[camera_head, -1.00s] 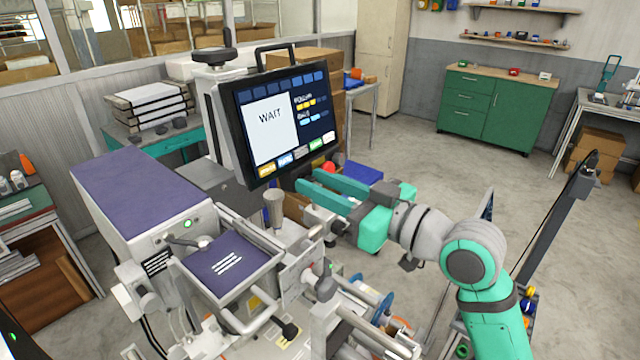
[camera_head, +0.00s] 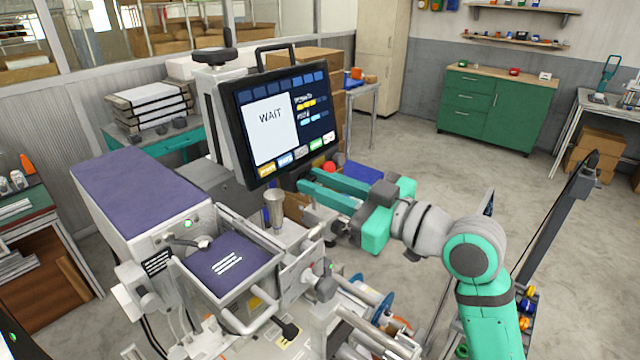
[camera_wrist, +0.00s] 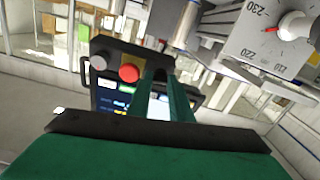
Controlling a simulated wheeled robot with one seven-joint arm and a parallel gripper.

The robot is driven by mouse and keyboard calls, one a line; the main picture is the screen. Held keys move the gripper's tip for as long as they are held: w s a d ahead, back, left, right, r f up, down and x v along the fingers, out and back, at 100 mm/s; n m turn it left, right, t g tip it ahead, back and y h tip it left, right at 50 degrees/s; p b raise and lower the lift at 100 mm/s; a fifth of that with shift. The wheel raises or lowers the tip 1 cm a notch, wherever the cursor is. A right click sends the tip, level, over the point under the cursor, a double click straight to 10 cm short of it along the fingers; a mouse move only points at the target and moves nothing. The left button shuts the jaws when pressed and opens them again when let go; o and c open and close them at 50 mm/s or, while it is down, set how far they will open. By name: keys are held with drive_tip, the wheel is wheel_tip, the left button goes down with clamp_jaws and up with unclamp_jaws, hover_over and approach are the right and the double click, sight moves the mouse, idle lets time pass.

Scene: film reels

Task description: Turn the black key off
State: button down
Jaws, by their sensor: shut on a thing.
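My gripper (camera_head: 303,186) reaches left to the control panel below the screen, its teal fingers close together. In the wrist view its fingertips (camera_wrist: 160,76) meet at the dark panel (camera_wrist: 112,48), right of a red button (camera_wrist: 129,72) and a grey knob (camera_wrist: 98,62). The fingers are shut on a small dark thing at the panel, which appears to be the black key; it is mostly hidden between them, and its exact angle cannot be read. In the head view the red button (camera_head: 329,166) shows just behind the fingers, and the key is hidden.
The screen (camera_head: 285,120), reading WAIT, stands just above the fingers. A metal cup-like part (camera_head: 274,208) and the machine's grey frame lie close to the left and below. In the wrist view a dial box (camera_wrist: 270,35) is at upper right. Open floor lies right.

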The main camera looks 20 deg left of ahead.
drive_tip(key=n+g, duration=0.1)
drive_tip(key=n, duration=0.3)
drive_tip(key=n+g, duration=0.1)
drive_tip(key=n, duration=0.4)
drive_tip(key=shift+w+g, duration=0.1)
drive_tip(key=shift+g, duration=0.2)
drive_tip(key=n+h, duration=0.1)
drive_tip(key=n, duration=0.4)
drive_tip(key=shift+r+g, duration=0.15)
drive_tip(key=shift+g, duration=0.25)
drive_tip(key=shift+n+h, duration=0.4)
drive_tip(key=shift+n, duration=1.3)
drive_tip(key=shift+w, duration=0.1)
drive_tip(key=c, duration=1.9)
unclamp_jaws()
drive_tip(key=shift+o, duration=0.2)
drive_tip(key=shift+d+r, duration=0.1)
